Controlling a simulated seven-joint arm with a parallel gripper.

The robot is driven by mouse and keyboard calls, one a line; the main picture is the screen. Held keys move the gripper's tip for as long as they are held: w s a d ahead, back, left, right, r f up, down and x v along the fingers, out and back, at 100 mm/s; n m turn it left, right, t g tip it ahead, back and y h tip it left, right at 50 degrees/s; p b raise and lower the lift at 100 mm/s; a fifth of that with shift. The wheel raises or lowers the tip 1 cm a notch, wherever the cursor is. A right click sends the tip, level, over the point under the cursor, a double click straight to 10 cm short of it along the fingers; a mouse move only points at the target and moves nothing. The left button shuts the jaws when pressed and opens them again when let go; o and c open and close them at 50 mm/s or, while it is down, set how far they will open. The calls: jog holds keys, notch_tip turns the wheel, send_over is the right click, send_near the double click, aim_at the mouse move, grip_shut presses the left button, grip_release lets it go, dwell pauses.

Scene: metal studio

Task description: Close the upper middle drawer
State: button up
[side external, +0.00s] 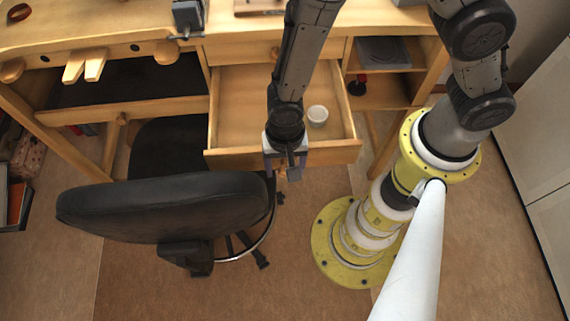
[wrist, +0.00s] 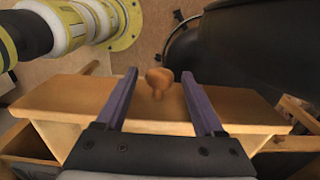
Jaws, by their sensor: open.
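The wooden drawer (side external: 330,154) is pulled far out from under the bench, with its front facing the chair. A small white cup (side external: 317,113) stands inside it, right of my arm. My gripper (side external: 284,170) is at the middle of the drawer front. In the wrist view its two purple fingers are open, one on each side of the round wooden knob (wrist: 158,80) on the drawer front (wrist: 75,92). I see a gap between the knob and each finger; contact is not visible. My arm hides part of the drawer's inside.
A black office chair (side external: 165,207) stands close in front and to the left of the drawer; its dark back (wrist: 240,55) also shows in the wrist view. Open shelves (side external: 385,90) are right of the drawer. A vise (side external: 188,15) sits on the bench top.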

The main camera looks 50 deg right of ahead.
grip_shut()
dwell(0.3)
dwell(1.1)
